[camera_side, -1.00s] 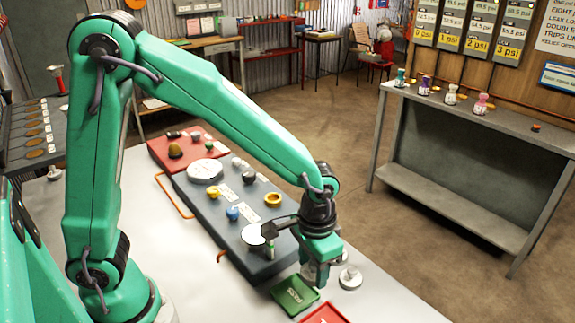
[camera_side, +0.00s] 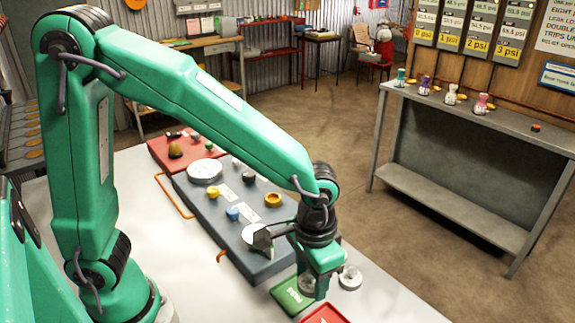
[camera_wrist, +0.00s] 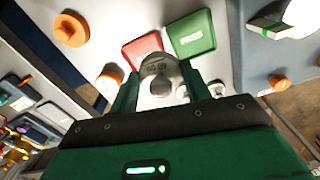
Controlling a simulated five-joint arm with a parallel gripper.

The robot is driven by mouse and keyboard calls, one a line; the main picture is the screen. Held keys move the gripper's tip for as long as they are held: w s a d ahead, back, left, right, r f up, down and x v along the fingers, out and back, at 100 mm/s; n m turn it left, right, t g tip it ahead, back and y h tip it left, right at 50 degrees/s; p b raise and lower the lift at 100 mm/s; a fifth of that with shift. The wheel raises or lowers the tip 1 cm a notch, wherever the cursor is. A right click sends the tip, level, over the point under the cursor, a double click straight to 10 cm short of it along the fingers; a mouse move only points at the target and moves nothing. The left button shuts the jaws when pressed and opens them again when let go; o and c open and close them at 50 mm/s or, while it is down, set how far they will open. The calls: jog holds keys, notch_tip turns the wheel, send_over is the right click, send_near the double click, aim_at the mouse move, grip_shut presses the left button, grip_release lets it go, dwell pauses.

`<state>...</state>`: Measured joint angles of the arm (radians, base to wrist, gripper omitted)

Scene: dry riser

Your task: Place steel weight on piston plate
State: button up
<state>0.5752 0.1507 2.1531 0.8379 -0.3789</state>
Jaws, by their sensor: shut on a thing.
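My gripper (camera_side: 312,284) is shut on a steel weight (camera_wrist: 158,76), a grey round piece with markings on top, seen between the two fingers in the wrist view. In the side view the weight (camera_side: 306,282) is partly hidden by the fingers, in front of the green tray. A pale disc (camera_wrist: 304,13) also shows at the right edge of the wrist view.
A second steel weight (camera_side: 350,278) stands on the table just right of my gripper. A green tray (camera_side: 290,297) and a red tray (camera_side: 325,314) lie at the front.

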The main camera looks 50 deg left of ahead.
jog(key=shift+r, duration=0.1)
jog(key=shift+a+r, duration=0.4)
jog(key=shift+a, duration=0.1)
jog(key=s+a+r, duration=0.4)
jog(key=a+r, duration=0.3)
jog(key=a, duration=0.2)
jog(key=shift+s+r+n, duration=0.2)
jog(key=shift+r+n, duration=0.15)
jog(key=shift+n, duration=0.05)
jog(key=w+a+f, duration=0.2)
jog(key=a, duration=0.1)
jog(key=w+a+f, duration=0.1)
jog(key=a+f, duration=0.1)
jog(key=a, duration=0.1)
jog(key=w+a+f, duration=0.2)
jog(key=a+f, duration=0.1)
jog(key=a, duration=0.1)
jog(key=shift+w+a, duration=0.1)
jog(key=shift+w, duration=0.25)
jog(key=shift+f, duration=0.1)
jog(key=shift+f, duration=1.9)
jog(key=shift+f, duration=0.15)
